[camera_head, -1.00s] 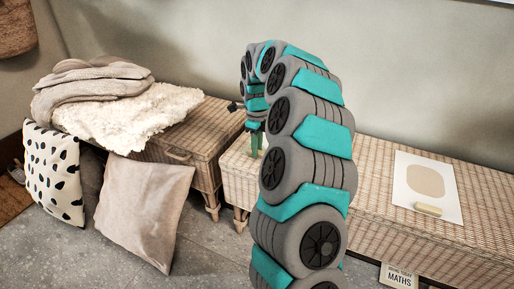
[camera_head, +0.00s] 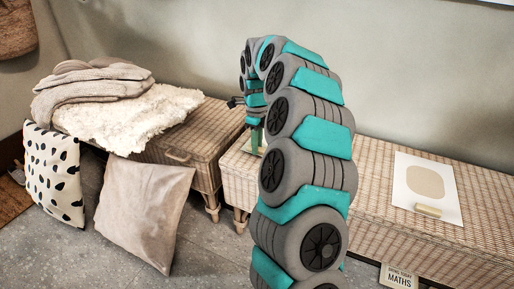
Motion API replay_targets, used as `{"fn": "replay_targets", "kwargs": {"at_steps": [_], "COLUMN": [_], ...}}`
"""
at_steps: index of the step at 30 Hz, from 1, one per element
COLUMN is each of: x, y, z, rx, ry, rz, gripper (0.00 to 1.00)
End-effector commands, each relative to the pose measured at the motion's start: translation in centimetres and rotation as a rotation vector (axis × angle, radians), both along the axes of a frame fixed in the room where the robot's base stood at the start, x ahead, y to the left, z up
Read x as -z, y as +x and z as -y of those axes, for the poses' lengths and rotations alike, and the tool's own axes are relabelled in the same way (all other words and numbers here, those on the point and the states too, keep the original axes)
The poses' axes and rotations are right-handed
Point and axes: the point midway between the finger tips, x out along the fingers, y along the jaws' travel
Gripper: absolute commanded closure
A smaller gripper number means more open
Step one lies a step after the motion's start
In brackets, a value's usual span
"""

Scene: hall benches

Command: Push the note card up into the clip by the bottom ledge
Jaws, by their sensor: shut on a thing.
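The note card (camera_head: 400,277) is a small cream card with dark print reading MATHS, at the bottom edge of the view, low against the front of the right wicker bench. Its lower edge is cut off, and I cannot make out the clip. My gripper (camera_head: 258,141) is at the far side, above the middle bench, well to the left of the card and apart from it. It points down and is shut on what looks like a small green thing, partly hidden by my arm.
The right wicker bench (camera_head: 480,215) bears a white sheet (camera_head: 447,196) with a beige oval and a small yellowish block (camera_head: 428,210). A left bench (camera_head: 205,135) holds blankets (camera_head: 95,90). Two cushions (camera_head: 145,212) (camera_head: 55,175) lean in front. Floor is clear between cushions and my arm.

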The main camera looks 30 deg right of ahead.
Motion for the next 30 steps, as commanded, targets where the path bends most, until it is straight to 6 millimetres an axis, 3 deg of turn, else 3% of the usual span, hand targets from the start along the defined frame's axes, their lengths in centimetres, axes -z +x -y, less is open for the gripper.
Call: {"fn": "replay_targets", "kwargs": {"at_steps": [24,30], "x": [-5.9,-6.2], "y": [0.0,0.0], "z": [0.0,0.0], "rx": [0.001,0.001], "ry": [0.000,0.000], "rz": [0.003,0.002], "gripper": [1.00,1.00]}}
